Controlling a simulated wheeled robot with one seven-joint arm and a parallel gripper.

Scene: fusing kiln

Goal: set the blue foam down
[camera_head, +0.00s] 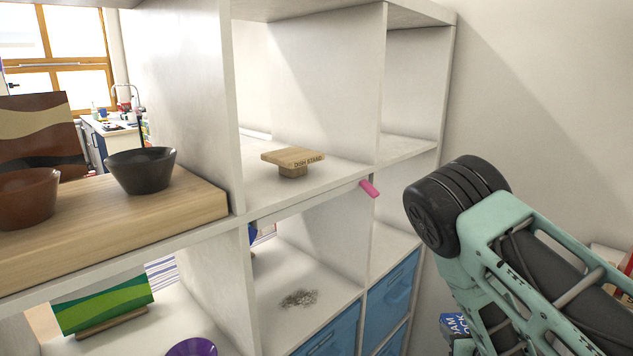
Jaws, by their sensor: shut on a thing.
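The blue foam (453,326) shows at the bottom edge of the head view, right of the shelf unit. Part of its white lettering, "AM" and "OCK", is readable; the rest of it is hidden behind my arm or cut off. My gripper (463,343) is at the lower right, mostly hidden by my own arm links and the picture edge. It is shut on the blue foam. The foam is apart from the shelves in the picture. I cannot see the fingertips clearly.
A white shelf unit (230,130) fills the middle. A wooden dish stand (292,158) sits in an upper compartment, and a pink piece (369,189) sticks out at that shelf's edge. Grey crumbs (299,298) lie below. Blue bins (391,293) fill lower compartments. Bowls (141,170) stand at left.

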